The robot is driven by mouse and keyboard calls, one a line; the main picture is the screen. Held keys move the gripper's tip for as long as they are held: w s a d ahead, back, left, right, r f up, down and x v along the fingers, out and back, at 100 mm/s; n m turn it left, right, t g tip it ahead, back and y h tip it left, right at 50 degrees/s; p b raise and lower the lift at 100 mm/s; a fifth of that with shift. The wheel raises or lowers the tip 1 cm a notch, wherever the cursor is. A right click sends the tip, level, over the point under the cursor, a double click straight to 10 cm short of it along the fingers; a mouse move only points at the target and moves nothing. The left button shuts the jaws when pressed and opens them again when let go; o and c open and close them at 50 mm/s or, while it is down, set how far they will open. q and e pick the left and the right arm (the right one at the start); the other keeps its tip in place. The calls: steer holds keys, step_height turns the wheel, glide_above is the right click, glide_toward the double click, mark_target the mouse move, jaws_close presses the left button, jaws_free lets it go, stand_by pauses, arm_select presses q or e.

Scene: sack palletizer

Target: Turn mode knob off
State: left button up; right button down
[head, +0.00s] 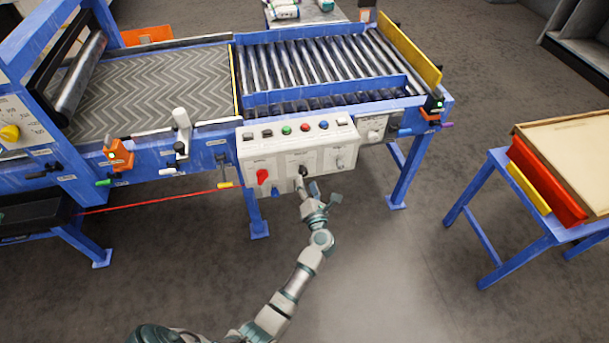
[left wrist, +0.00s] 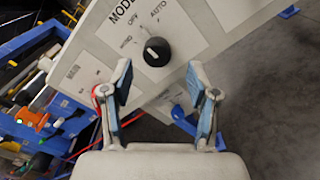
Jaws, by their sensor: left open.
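The mode knob (left wrist: 156,51) is a round black knob with a white pointer mark. It sits on a white plate labelled MODE, with OFF and AUTO legible, on the grey control box (head: 250,149). In the left wrist view it lies ahead of and between the fingers of my left gripper (left wrist: 158,88), which is open and empty. In the head view my left gripper (head: 318,191) is at the lower front of the box, and the knob (head: 302,170) shows just above it, small and partly hidden. Whether a finger touches it I cannot tell. My right gripper is not in view.
A red switch (head: 263,176) is left of the knob on the same box. Several buttons line the box's top. A blue conveyor frame (head: 212,140) with rollers stands behind. A blue side table (head: 500,235) is at right. The floor between is clear.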

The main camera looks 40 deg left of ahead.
arm_select(q)
steer(key=v, duration=0.7)
steer(key=shift+w+d, duration=0.15)
steer(key=shift+w, duration=0.05)
